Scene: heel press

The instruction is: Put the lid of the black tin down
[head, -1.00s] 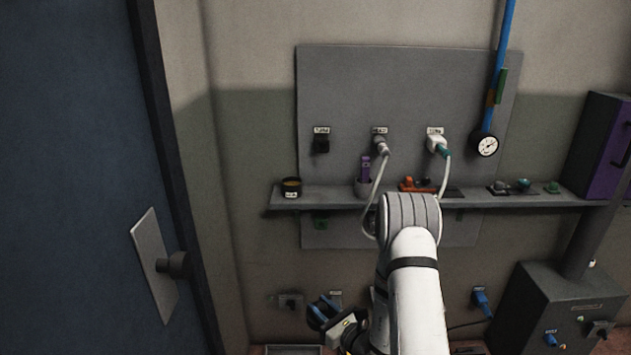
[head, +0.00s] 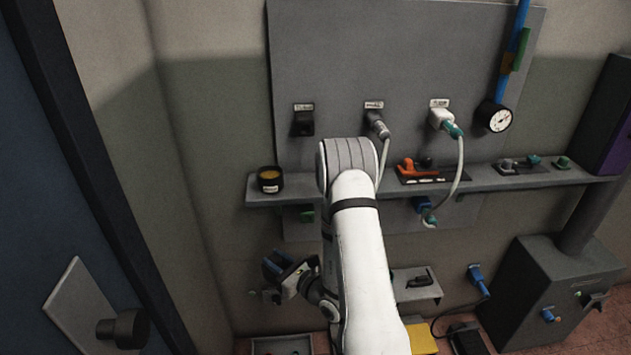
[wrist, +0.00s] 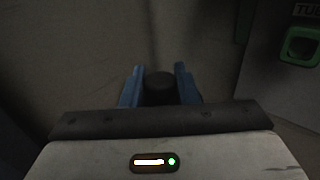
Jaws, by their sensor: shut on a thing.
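The black tin (head: 269,180) stands upright at the left end of the wall shelf. It is open at the top, with yellowish-brown contents and a white label on its front. My gripper (head: 277,265) is below the shelf and under the tin, in front of the wall. In the wrist view its two blue fingers are closed on a dark round piece, the lid (wrist: 159,83). In the head view I cannot make out the lid between the fingers.
The grey shelf (head: 225,196) also carries an orange-handled item (head: 407,166) and several small parts. A tray (head: 283,345) lies on the floor below my gripper. A small lower ledge (head: 415,287) and a grey machine (head: 545,290) are to the right. A door (head: 30,200) is at left.

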